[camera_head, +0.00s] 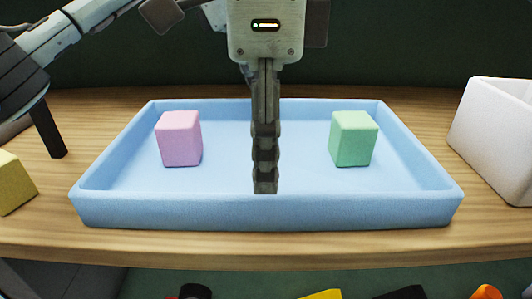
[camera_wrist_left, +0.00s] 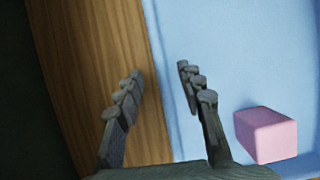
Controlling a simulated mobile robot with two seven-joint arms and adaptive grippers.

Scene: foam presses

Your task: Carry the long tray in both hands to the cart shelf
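The long tray (camera_head: 266,210) is light blue with low walls and sits level on a wooden table. A pink block (camera_head: 180,140) stands in its left half and a green block (camera_head: 353,140) in its right half. In the left wrist view my left gripper (camera_wrist_left: 159,72) is open and empty. One finger appears over wood, the other over the tray's inside; the pink block (camera_wrist_left: 266,133) is at lower right. No cart shelf is identifiable.
A white box (camera_head: 497,140) stands right of the tray, close to its far right side. A yellow block (camera_head: 14,185) lies at the left. The wooden table (camera_head: 300,247) shows a narrow bare strip in front. Several coloured things show partly below its edge.

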